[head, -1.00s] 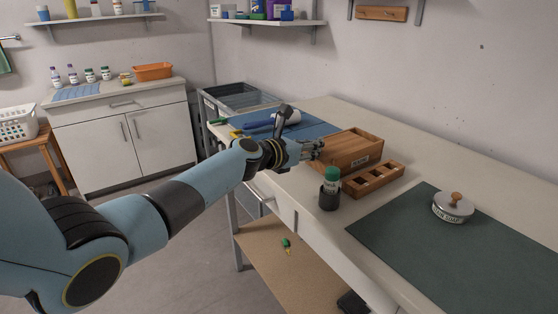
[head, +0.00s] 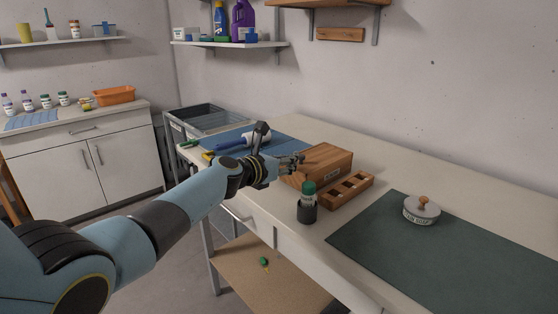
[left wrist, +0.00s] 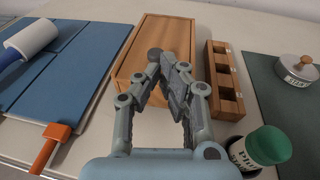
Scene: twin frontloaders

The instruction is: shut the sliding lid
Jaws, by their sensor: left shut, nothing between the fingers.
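A wooden box (head: 330,158) with a label on its front stands on the workbench. In the left wrist view its top shows as a flat wooden lid panel (left wrist: 172,32) inside a raised rim. The panel covers the part of the top I can see; my fingers hide the near part. My left gripper (head: 303,160) is shut and empty at the left side of the box. In the left wrist view the fingertips (left wrist: 168,66) overlap the near part of the lid. A dark round shape shows beside them; I cannot tell whether they touch the lid. My right gripper is not in view.
A wooden block with square holes (head: 350,190) sits beside the box. A green-capped bottle (head: 308,188) stands in front. A lidded pot (head: 421,209) rests on a dark green mat (head: 400,250). A lint roller (left wrist: 30,38) lies on blue panels (left wrist: 65,75) to the left.

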